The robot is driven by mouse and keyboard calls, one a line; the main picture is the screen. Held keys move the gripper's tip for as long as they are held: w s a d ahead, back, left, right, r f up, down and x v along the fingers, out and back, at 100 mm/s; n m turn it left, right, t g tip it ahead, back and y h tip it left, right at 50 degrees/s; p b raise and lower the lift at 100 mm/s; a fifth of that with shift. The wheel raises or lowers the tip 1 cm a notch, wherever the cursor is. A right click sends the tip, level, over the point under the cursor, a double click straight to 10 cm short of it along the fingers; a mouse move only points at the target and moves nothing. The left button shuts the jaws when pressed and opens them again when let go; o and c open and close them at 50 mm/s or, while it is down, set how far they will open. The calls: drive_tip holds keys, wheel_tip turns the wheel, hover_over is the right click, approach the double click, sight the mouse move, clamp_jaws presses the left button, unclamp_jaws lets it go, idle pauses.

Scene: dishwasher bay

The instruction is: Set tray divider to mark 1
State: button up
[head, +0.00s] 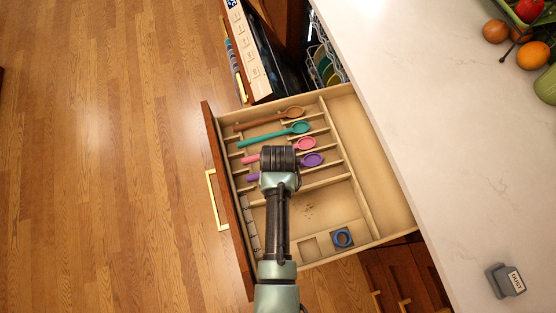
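A pale wooden tray (385,190) with slats lies inside the pulled-out drawer. A long divider (352,170) runs lengthwise down its right part. Several short cross slats (327,182) split the left part into slots; I cannot tell which piece is the movable divider. My gripper (279,158) is over the tray's middle, above the pink and purple spoons. The arm and wrist hide its fingertips, so I cannot see whether it is open or holds anything.
Brown, teal (280,133), pink (305,144) and purple (312,160) spoons lie in slots. An open dishwasher (325,65) stands beyond. The white counter (430,110) borders the right; floor is clear left.

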drive_tip(key=shift+f, duration=0.4)
drive_tip(key=shift+c, duration=0.2)
clamp_jaws()
drive_tip(key=shift+w, duration=0.15)
idle(0.9)
